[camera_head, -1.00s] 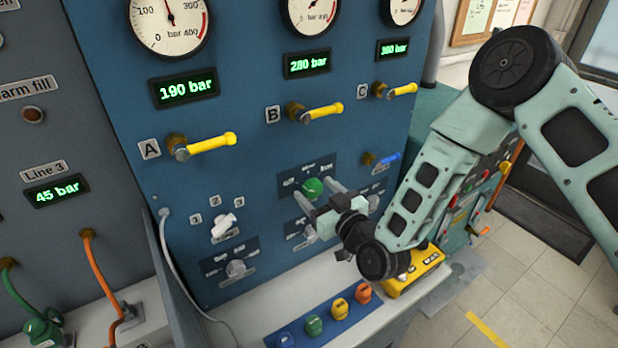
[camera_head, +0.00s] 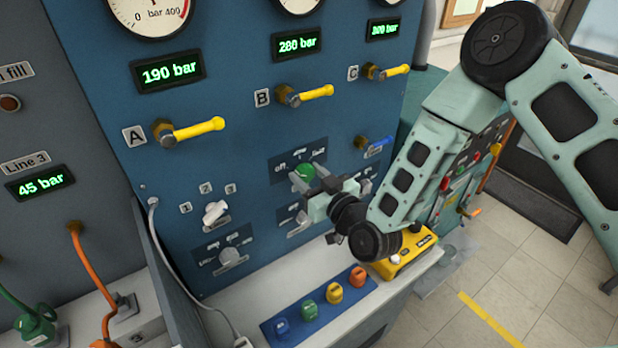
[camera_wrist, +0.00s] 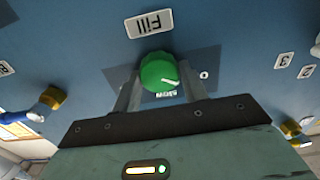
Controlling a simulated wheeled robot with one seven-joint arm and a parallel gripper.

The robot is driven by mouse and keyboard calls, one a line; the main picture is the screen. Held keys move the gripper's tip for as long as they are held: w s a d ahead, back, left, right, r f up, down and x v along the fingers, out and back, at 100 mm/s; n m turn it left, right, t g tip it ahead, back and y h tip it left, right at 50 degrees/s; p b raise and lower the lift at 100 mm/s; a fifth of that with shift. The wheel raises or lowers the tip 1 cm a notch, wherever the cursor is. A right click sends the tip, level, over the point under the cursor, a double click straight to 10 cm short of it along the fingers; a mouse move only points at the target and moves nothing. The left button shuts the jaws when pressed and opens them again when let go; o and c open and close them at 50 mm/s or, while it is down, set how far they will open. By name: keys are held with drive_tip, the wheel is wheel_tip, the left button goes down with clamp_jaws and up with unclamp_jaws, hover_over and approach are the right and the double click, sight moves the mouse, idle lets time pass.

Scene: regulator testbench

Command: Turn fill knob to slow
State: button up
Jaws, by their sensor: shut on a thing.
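The green fill knob (camera_head: 303,172) sits on the blue panel between labels for off, slow and full. It also shows in the wrist view (camera_wrist: 160,72), under the Fill label (camera_wrist: 149,22). My gripper (camera_head: 310,182) is shut on the knob, with a finger on each side of it in the wrist view (camera_wrist: 160,85). The knob's white mark points down and right in that upside-down view, between the slow label (camera_wrist: 166,94) and the off label (camera_wrist: 204,75). In the head view my gripper partly hides the knob.
Yellow valve handles A (camera_head: 193,131), B (camera_head: 305,94) and C (camera_head: 388,72) stick out above. A white selector (camera_head: 215,212) is to the left. Several coloured caps stand on a blue strip (camera_head: 300,340) below, near a yellow device (camera_head: 405,258).

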drive_tip(key=shift+f+m+b, duration=0.3)
drive_tip(key=shift+m+b, duration=0.8)
drive_tip(key=shift+b, duration=0.05)
drive_tip(key=m+b, duration=0.3)
drive_tip(key=shift+d+m, duration=0.1)
drive_tip(key=shift+m, duration=0.2)
drive_tip(key=m+b, duration=0.3)
drive_tip(key=m, duration=0.2)
drive_tip(key=shift+r+b, duration=0.1)
drive_tip(key=shift+b, duration=0.25)
drive_tip(key=shift+m, duration=0.3)
drive_tip(key=o, duration=1)
drive_tip(key=shift+r, duration=0.1)
